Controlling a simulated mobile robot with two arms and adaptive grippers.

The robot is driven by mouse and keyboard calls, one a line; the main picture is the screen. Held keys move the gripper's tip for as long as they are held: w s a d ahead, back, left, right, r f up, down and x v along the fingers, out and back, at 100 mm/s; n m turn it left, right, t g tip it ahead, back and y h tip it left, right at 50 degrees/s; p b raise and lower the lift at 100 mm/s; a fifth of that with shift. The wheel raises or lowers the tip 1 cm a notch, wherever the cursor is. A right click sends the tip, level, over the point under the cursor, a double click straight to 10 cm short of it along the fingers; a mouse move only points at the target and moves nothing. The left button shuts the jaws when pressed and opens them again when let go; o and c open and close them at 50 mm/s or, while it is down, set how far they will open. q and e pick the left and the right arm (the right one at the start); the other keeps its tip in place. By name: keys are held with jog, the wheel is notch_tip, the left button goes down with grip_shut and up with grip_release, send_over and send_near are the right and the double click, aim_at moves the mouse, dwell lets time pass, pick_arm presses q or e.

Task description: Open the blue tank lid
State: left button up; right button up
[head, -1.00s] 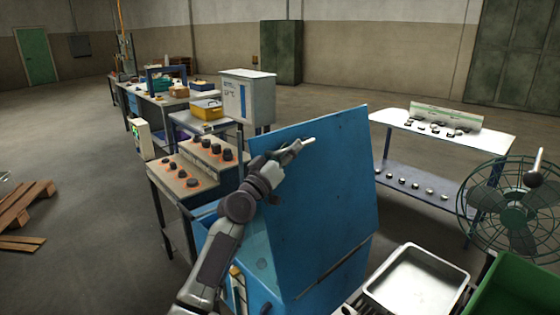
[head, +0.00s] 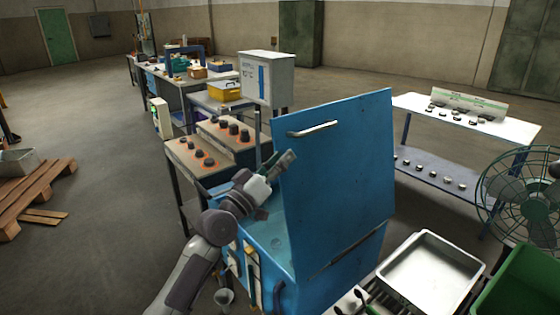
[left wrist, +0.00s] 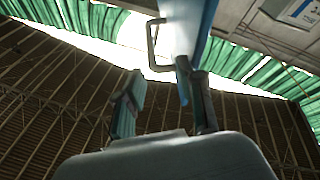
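The blue tank (head: 312,268) stands in front of me. Its blue lid (head: 345,190) is raised and stands steeply upright. The light metal handle (head: 314,130) sits near the top of the lid and is free. In the left wrist view the handle (left wrist: 152,45) and the lid's blue edge (left wrist: 200,30) show beyond the fingers. My left gripper (head: 284,162) is left of the lid, below the handle and apart from it. Its fingers (left wrist: 163,103) are spread with nothing between them. My right gripper is not in view.
A control desk with dark knobs (head: 205,147) stands left behind the tank. A metal tray (head: 430,272), a green bin (head: 520,285) and a fan (head: 520,195) are at the right. A white-topped table (head: 465,120) stands behind. Pallets (head: 35,195) lie left; floor between is clear.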

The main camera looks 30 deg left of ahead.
pick_arm(q)
jog(key=b+v, duration=0.8)
jog(key=v, duration=0.7)
jog(key=shift+s+a, duration=0.2)
jog(key=shift+s, duration=0.15)
dwell(0.7)
jog(key=shift+f, duration=0.15)
dwell(0.5)
